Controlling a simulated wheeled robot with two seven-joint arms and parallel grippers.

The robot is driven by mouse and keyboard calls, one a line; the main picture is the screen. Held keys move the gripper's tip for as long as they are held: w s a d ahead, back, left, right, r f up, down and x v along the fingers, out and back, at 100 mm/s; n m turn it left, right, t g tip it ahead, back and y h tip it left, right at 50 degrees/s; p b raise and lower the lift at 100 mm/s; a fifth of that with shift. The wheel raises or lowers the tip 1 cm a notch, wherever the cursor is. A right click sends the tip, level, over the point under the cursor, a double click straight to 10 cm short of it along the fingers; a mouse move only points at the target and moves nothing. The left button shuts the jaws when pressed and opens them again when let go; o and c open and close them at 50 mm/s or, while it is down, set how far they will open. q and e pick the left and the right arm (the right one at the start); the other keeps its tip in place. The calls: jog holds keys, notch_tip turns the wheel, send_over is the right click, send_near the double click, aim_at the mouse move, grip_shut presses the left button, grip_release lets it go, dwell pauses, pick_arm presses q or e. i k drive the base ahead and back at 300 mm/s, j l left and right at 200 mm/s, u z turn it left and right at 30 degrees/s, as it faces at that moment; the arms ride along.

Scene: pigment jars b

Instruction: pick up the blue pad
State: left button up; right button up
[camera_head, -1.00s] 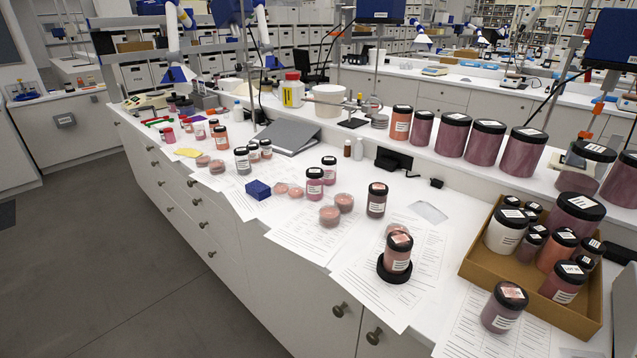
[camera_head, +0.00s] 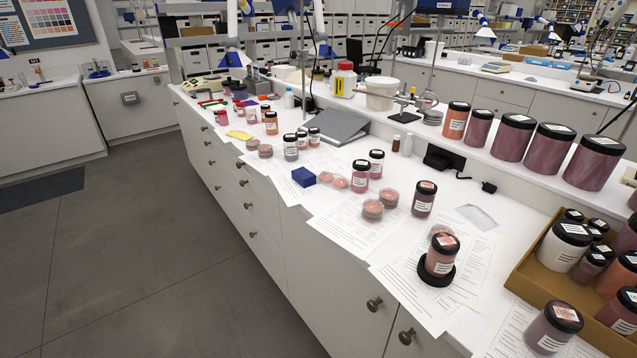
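The blue pad (camera_head: 303,177) is a small dark blue block. It lies near the front edge of the white bench, at the corner of a paper sheet. Small round dishes of pink powder (camera_head: 332,180) lie just to its right, and a jar with a black lid (camera_head: 290,147) stands behind it. Nothing covers the pad. Neither of my grippers shows in the head view.
A pink jar (camera_head: 361,176) and a taller jar (camera_head: 423,199) stand right of the pad. A grey binder (camera_head: 334,127) lies behind it. A cardboard box of jars (camera_head: 531,288) is at the right. Open floor (camera_head: 150,260) lies left of the bench.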

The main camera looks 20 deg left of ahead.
aim_at(303, 177)
jog(key=i+j+z, duration=0.1)
jog(key=j, duration=0.25)
jog(key=i+j, duration=0.3)
jog(key=i+j+z, duration=0.15)
jog(key=j, duration=0.3)
jog(key=i+j, duration=0.2)
jog(key=j, duration=0.2)
jog(key=i+j+z, duration=0.15)
jog(key=j, duration=0.25)
